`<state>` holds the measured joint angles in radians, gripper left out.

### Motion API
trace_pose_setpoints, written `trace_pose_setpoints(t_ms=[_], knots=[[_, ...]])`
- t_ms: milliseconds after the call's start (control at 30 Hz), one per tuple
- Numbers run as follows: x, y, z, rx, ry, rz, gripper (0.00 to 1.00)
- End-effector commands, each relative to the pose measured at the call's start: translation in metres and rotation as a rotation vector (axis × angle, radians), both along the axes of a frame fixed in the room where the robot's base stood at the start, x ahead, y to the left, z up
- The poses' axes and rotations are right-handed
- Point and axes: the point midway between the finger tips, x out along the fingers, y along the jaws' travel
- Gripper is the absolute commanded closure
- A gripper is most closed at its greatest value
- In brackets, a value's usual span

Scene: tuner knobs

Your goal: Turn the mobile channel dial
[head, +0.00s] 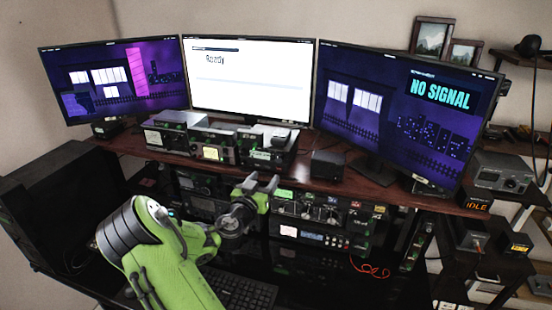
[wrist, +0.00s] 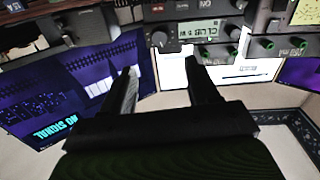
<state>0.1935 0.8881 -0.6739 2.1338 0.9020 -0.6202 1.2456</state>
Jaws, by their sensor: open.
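My gripper (head: 264,186) is in front of the equipment rack under the desk in the head view. In the wrist view, its two dark fingers (wrist: 163,70) are apart with nothing between them. Beyond the fingertips in the wrist view is a radio panel with a lit display (wrist: 212,30). A round knob (wrist: 159,39) sits beside this display, and small green-marked knobs (wrist: 233,50) lie to its right. The fingers appear apart from these knobs. I cannot tell which one is the mobile channel dial. My arm hides part of the rack in the head view.
Three monitors stand on the dark red desk (head: 385,184); the right monitor (head: 400,110) reads NO SIGNAL. Several radio boxes (head: 215,145) sit below the middle monitor. A keyboard (head: 240,290) lies low beside my arm.

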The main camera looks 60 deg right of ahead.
Motion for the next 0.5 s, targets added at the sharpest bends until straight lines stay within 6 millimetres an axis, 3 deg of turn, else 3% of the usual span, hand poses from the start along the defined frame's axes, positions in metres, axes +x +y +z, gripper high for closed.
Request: trace_pose_setpoints(t_ms=[300, 500], knots=[[0.006, -0.079, 0.005, 0.0, 0.001, -0.003, 0.4], [0.01, -0.103, 0.002, 0.002, 0.0, 0.0, 0.4]])
